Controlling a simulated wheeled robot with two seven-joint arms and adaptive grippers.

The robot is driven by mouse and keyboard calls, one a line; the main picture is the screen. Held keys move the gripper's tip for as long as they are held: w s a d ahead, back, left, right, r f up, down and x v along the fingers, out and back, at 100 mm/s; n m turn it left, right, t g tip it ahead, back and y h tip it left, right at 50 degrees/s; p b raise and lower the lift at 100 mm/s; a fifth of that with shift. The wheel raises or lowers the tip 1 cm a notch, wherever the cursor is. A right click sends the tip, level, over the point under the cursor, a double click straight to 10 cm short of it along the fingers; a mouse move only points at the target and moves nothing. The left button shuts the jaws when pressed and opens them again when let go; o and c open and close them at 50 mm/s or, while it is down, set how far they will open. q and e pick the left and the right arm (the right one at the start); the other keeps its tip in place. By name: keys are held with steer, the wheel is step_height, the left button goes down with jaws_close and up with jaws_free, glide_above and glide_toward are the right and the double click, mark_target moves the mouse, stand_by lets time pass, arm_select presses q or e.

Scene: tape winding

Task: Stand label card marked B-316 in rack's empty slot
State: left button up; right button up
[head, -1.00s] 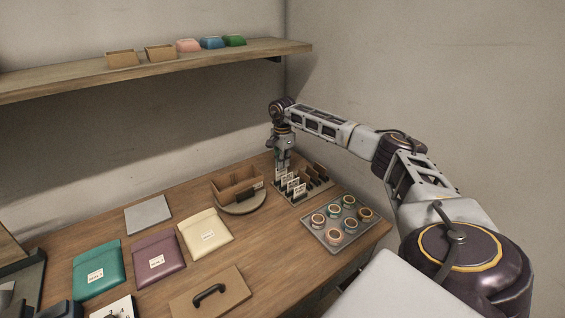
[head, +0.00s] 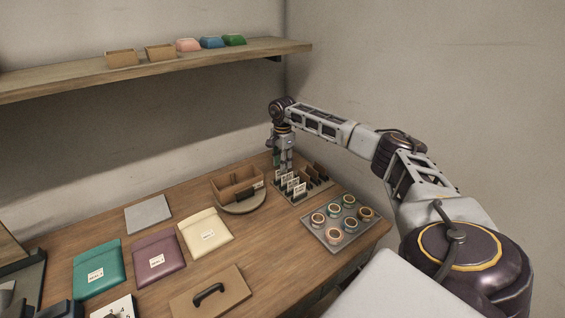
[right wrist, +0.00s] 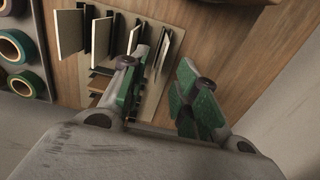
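The rack (head: 319,186) stands at the back right of the table, with several upright white label cards (head: 293,188) and dark dividers. It also shows in the right wrist view (right wrist: 153,92), with pale cards (right wrist: 69,32) standing between dark plates. The lettering is too small to read, so I cannot tell which card is B-316. My right gripper (head: 284,168) is over the rack's back left end. In the right wrist view its green-padded fingers (right wrist: 158,92) are spread apart, with a card (right wrist: 161,50) standing just beyond the tips. My left gripper is not in view.
A tray of tape rolls (head: 340,236) lies in front of the rack. An open brown box (head: 236,186) on a round base stands left of it. Several pouches (head: 155,256), a grey plate (head: 148,214) and a handled board (head: 208,296) lie farther left. A wall is close on the right.

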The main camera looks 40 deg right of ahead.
step_height(320, 180, up, 12)
stand_by(0.8)
stand_by(1.3)
